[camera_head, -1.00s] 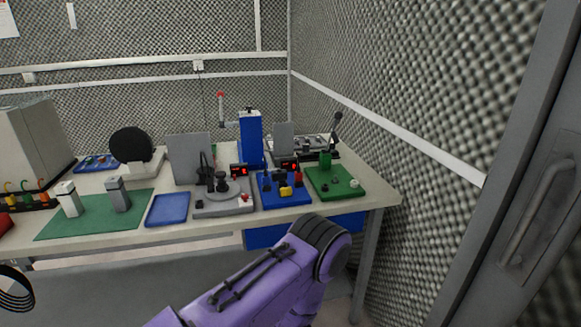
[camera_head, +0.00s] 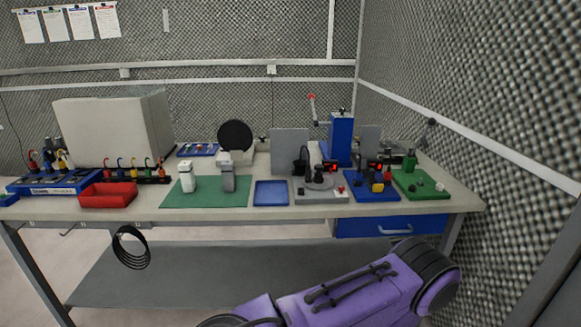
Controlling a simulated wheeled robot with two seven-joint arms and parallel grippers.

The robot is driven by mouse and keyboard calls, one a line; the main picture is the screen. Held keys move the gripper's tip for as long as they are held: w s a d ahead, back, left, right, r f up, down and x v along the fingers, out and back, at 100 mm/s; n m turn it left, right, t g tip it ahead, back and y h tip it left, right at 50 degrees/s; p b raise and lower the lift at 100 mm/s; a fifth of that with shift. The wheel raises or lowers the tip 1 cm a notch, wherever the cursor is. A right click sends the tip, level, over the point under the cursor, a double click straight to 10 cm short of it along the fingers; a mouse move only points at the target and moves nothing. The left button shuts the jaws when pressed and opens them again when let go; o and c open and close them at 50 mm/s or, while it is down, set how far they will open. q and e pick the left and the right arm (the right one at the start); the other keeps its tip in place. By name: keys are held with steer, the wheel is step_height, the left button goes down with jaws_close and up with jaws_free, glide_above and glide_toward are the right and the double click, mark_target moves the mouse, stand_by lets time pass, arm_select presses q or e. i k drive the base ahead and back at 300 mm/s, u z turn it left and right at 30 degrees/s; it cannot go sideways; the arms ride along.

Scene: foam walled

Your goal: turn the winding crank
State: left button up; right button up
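A tall blue post (camera_head: 340,139) stands at the back of the workbench, right of centre. A crank arm with a red knob (camera_head: 311,97) sticks up at its left side; this looks like the winding crank. The crank arm is thin and small at this distance, and its joint with the post is hard to make out. A purple link of my own arm crosses the bottom of the view, in front of the bench and well below the crank. Neither of my grippers shows, so nothing of mine touches the crank.
The workbench (camera_head: 225,213) carries a grey turntable fixture (camera_head: 320,195), a blue fixture (camera_head: 372,194), a green fixture (camera_head: 422,191), a blue tray (camera_head: 271,193), a green mat (camera_head: 207,203) and a red bin (camera_head: 107,196). A grey panel (camera_head: 289,151) stands left of the post. Foam walls close the back and right.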

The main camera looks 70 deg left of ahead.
mark_target(318, 182)
steer(key=k, duration=0.1)
steer(key=u, duration=1.2)
